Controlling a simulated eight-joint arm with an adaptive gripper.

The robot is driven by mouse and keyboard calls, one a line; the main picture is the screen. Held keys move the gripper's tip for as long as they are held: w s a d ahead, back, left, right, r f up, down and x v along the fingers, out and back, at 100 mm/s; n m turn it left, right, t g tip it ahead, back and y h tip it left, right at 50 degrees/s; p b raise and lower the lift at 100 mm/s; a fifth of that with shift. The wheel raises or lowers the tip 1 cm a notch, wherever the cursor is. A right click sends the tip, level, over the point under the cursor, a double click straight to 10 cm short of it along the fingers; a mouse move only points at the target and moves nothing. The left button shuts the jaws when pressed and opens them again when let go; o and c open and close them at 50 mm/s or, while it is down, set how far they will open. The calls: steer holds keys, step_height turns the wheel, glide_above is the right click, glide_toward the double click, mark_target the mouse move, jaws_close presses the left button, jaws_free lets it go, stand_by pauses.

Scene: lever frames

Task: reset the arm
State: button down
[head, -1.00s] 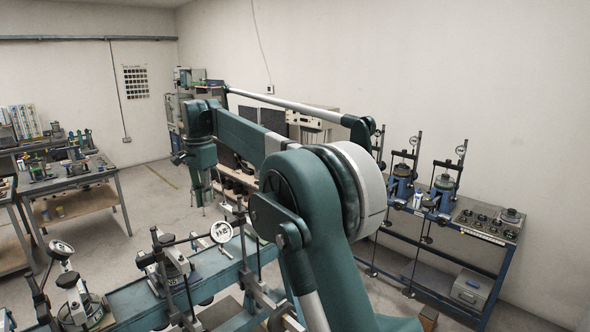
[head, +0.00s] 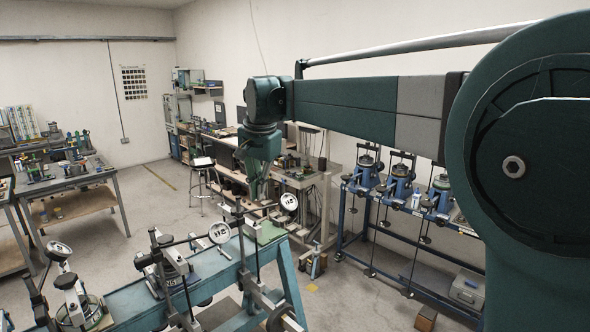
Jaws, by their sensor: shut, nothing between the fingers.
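My arm crosses the upper right of the head view, its teal forearm reaching left to the wrist. My gripper (head: 255,194) hangs from the wrist and points down, shut and empty. It shows above or behind the far end of the blue bench (head: 214,270), close in the picture to a white dial gauge (head: 289,202). I cannot tell the exact gap between the fingertips and the frame parts there. A second dial gauge (head: 220,233) stands nearer on the same bench.
A blue rack (head: 362,235) with several lever devices stands along the right wall. A grey table (head: 68,180) with apparatus is at the left. A stool (head: 203,172) stands behind my gripper. Open floor (head: 150,215) lies between the left table and the blue bench.

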steer(key=s+d+f+n+t, duration=0.1)
steer(key=s+d+f+n, duration=0.15)
steer(key=s+d, duration=0.75)
steer(key=s+d+f+n+t, duration=0.15)
steer(key=s+d+f, duration=0.25)
steer(key=s+d, duration=0.6)
steer(key=s+d+f+n+t, duration=0.1)
steer(key=s+d+f, duration=0.3)
steer(key=s+d, duration=0.6)
steer(key=s+d+f+n+t, duration=0.1)
steer(key=s+d+f+t, duration=0.15)
steer(key=s+f, duration=0.75)
step_height(320, 180, down, 16)
steer(key=g+b, duration=0.1)
steer(key=b, duration=1.7)
steer(key=shift+s+d+f+h, duration=0.2)
steer(key=shift+d+h, duration=0.05)
steer(key=shift+h, duration=0.15)
steer(key=c, duration=3.2)
jaws_free()
